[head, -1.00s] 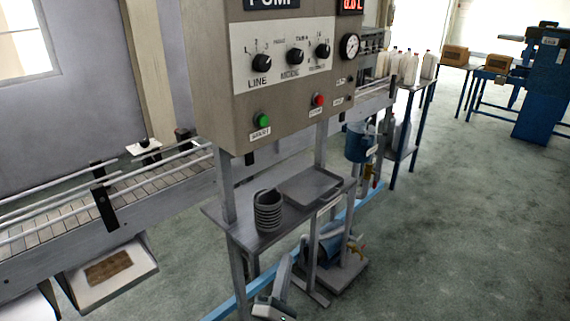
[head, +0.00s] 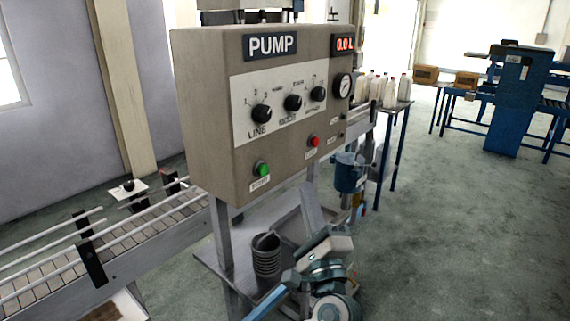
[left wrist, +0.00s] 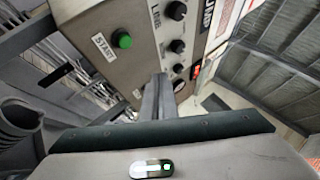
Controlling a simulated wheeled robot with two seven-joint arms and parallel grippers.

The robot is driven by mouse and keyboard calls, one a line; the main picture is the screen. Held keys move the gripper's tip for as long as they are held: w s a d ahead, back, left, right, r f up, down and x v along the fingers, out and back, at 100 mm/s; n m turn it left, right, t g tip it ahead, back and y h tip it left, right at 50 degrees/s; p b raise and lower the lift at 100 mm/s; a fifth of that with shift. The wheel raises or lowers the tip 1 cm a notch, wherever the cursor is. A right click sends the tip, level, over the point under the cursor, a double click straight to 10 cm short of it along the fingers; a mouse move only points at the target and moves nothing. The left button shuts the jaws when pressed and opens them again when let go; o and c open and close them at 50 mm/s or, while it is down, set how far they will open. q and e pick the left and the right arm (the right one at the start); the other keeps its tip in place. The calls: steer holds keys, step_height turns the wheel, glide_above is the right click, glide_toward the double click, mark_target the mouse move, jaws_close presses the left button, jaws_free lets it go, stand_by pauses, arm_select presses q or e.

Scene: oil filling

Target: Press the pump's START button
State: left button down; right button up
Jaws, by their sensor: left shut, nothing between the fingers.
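The pump's green START button (head: 262,169) is on the lower left of the grey-brown PUMP control box (head: 205,115), above a small label. In the left wrist view the green button (left wrist: 122,39) is to the upper left of my fingers, beside its START label (left wrist: 103,47). My left gripper (head: 307,190) is below and to the right of the button in the head view, fingers pointing up. It is shut and empty, apart from the button. Its closed fingers also show in the left wrist view (left wrist: 159,82). My right gripper is not in view.
A red button (head: 314,141) is right of the green one, below several black knobs (head: 293,103). The display (head: 344,44) reads 0.0 L. A conveyor (head: 130,240) runs at left.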

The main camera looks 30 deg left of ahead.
mark_target(264, 170)
arm_select(q)
steer(key=shift+d+r, duration=0.15)
steer(key=shift+d, duration=0.05)
steer(key=shift+a, duration=0.2)
steer(key=a+p, duration=0.2)
steer(key=a, duration=0.6)
steer(key=shift+w+a, duration=0.25)
steer(key=shift+w, duration=0.2)
stand_by(1.2)
steer(key=shift+a, duration=0.15)
stand_by(0.8)
steer(key=shift+a, duration=0.25)
